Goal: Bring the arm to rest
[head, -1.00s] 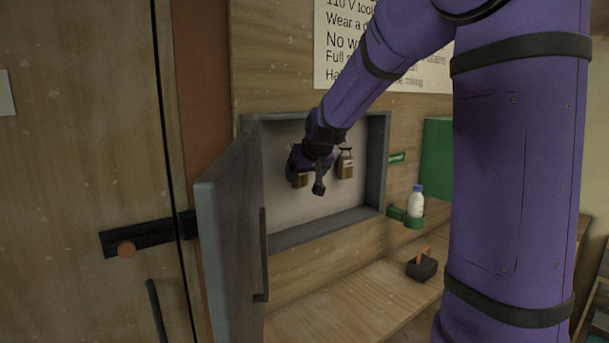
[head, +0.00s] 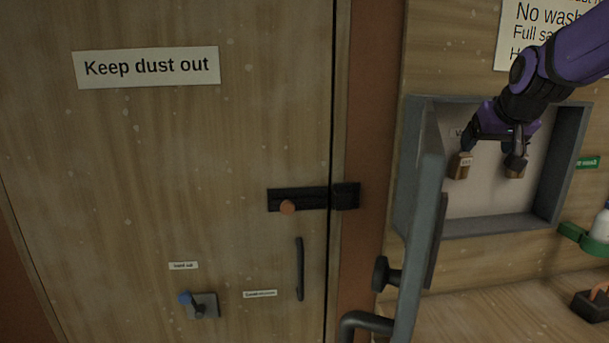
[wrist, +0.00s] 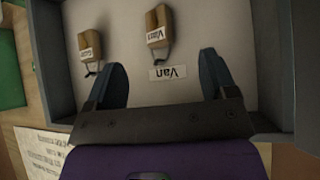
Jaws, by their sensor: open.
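My purple arm reaches in from the right in the head view. My gripper (head: 490,148) is in front of the open wall cabinet (head: 500,227). In the wrist view my gripper (wrist: 165,82) has its two dark fingers spread apart with nothing between them. A label reading "Van" (wrist: 169,73) lies on the cabinet's back panel between the fingertips. Two tagged wooden blocks hang inside, one (wrist: 158,27) just beyond the fingers and another (wrist: 89,46) to its left. In the head view, the blocks (head: 460,166) and (head: 515,170) show partly behind the gripper.
The cabinet door (head: 425,220) stands open at the cabinet's left. A wooden door with a black bolt (head: 300,198), a handle (head: 300,268) and a blue-tipped switch (head: 200,304) fills the left. A bottle in a green holder (head: 577,235) and a dark caddy (head: 592,304) are at the right.

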